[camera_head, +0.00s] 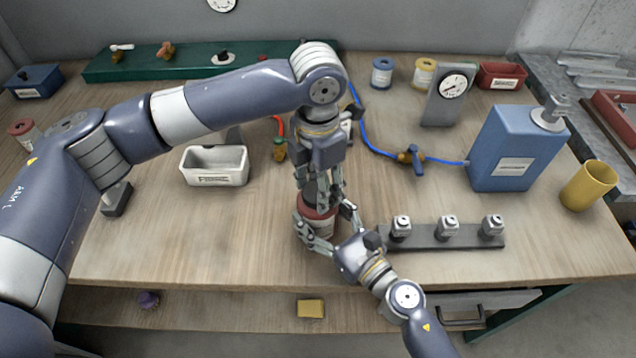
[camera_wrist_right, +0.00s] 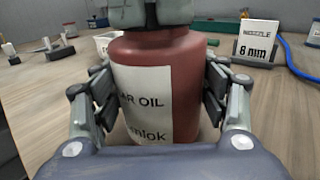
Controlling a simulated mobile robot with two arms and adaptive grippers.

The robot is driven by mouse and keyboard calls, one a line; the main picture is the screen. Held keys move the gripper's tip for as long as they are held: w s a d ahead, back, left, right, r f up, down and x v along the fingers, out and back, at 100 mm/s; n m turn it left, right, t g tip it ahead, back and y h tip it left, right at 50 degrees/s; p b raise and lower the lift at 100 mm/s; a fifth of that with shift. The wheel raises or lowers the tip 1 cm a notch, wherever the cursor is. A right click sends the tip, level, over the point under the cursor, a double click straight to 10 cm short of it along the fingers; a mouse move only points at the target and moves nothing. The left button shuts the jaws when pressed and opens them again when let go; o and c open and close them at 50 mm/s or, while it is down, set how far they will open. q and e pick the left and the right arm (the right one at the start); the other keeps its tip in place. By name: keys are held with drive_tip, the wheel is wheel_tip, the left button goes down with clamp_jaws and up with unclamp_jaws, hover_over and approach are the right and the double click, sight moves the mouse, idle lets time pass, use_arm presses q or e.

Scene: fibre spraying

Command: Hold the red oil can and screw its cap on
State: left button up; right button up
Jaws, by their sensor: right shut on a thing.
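The red oil can (camera_head: 318,226) stands upright near the front middle of the wooden table. In the right wrist view, the can (camera_wrist_right: 186,75) fills the middle, its white label facing the camera. My right gripper (camera_head: 325,219) is shut on the can's body, with one finger along each side. My left gripper (camera_head: 317,186) points straight down over the can's top. Its lower part also shows above the can in the right wrist view (camera_wrist_right: 150,10). The cap is hidden at the left fingers, and I cannot tell whether they are closed on it.
A grey rack (camera_head: 470,240) with several small metal pieces is close right of my right gripper. A white bin (camera_head: 215,166) stands to the left. A blue hose (camera_head: 375,148) runs to a blue canister (camera_head: 515,150). The table's front left is clear.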

use_arm(q)
drive_tip(key=o, duration=0.7)
drive_tip(key=shift+r, duration=0.15)
drive_tip(key=shift+r, duration=2.15)
drive_tip(key=shift+c, duration=0.4)
